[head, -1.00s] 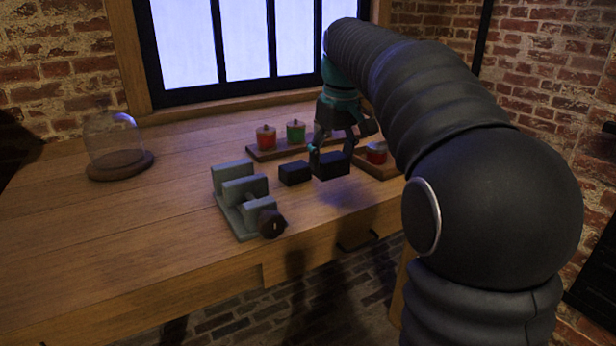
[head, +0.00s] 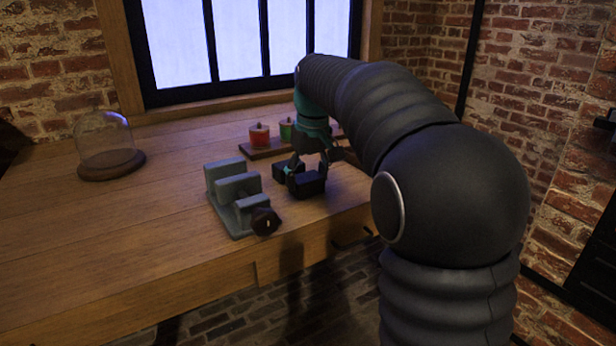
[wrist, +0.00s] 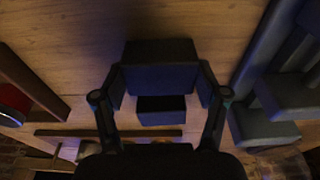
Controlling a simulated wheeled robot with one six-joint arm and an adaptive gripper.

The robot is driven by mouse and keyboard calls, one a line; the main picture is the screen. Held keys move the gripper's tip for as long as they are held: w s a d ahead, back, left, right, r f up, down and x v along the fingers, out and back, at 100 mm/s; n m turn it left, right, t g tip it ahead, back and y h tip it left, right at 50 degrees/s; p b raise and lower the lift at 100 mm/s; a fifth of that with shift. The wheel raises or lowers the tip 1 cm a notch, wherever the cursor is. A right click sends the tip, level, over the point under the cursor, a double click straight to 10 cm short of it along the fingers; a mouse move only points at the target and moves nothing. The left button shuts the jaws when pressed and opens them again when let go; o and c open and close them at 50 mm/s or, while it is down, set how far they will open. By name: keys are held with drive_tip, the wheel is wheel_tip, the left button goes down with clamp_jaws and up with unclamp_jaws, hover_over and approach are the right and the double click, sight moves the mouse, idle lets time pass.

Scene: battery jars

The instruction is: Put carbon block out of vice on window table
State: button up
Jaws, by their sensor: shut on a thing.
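My gripper (head: 305,176) is shut on a black carbon block (head: 308,186), held by its ends. The held block also shows between the fingers in the wrist view (wrist: 160,66). It looks larger there than a second black block (wrist: 162,104), so it seems raised. The second block (head: 287,170) sits just behind the held one in the head view, partly hidden by the gripper. The grey vice (head: 236,190) stands left of the gripper, and its jaws hold no visible block. It is at the right edge in the wrist view (wrist: 275,105).
The wooden table (head: 130,230) runs below the window, with wide free room at its left and front. A glass dome (head: 105,140) stands at the back left. A red jar (head: 259,136) and a green jar (head: 286,130) stand on a wooden tray (head: 262,153) behind the gripper.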

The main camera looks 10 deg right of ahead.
sight(311, 180)
drive_tip(key=shift+f, duration=0.1)
drive_tip(key=o, duration=1.3)
wheel_tip(311, 180, up, 11)
drive_tip(key=s+p, duration=0.2)
drive_tip(key=s+f+m+t, duration=0.2)
drive_tip(key=s+f, duration=0.2)
drive_tip(key=s, duration=1)
drive_tip(key=s+f+m+t, duration=0.1)
drive_tip(key=s+f, duration=1.3)
drive_tip(key=shift+m+t+h, duration=0.3)
drive_tip(key=shift+t, duration=0.1)
drive_tip(key=shift+s, duration=0.1)
